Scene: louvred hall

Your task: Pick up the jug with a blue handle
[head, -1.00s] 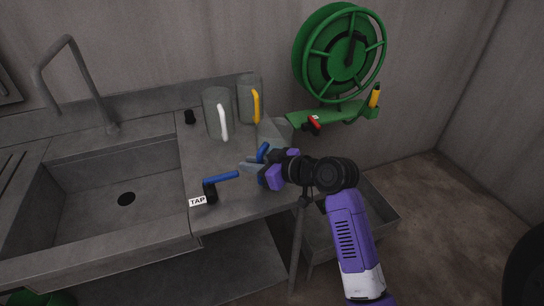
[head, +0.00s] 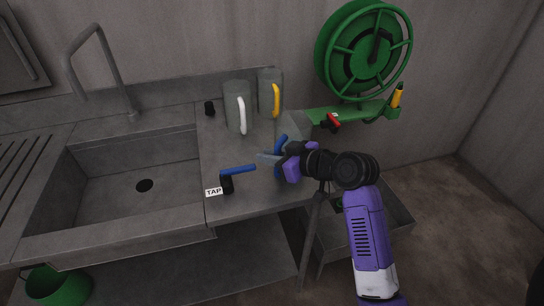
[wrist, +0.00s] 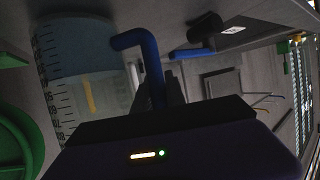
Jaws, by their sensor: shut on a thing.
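The jug with a blue handle (head: 292,124) is a clear grey jug on the right end of the counter, partly hidden by my gripper. Its blue handle (head: 280,148) faces the front. In the wrist view the clear jug wall (wrist: 85,75) with dark measuring marks fills the left, and the blue handle (wrist: 152,62) runs down between my fingers. My gripper (head: 274,159) is shut on the blue handle; it also shows in the wrist view (wrist: 168,92). I cannot tell whether the jug's base is clear of the counter.
A jug with a white handle (head: 236,105) and one with a yellow handle (head: 268,90) stand behind to the left. A blue tap lever (head: 238,170) is close on the left. A green hose reel (head: 365,50) and green shelf (head: 350,115) are at the right.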

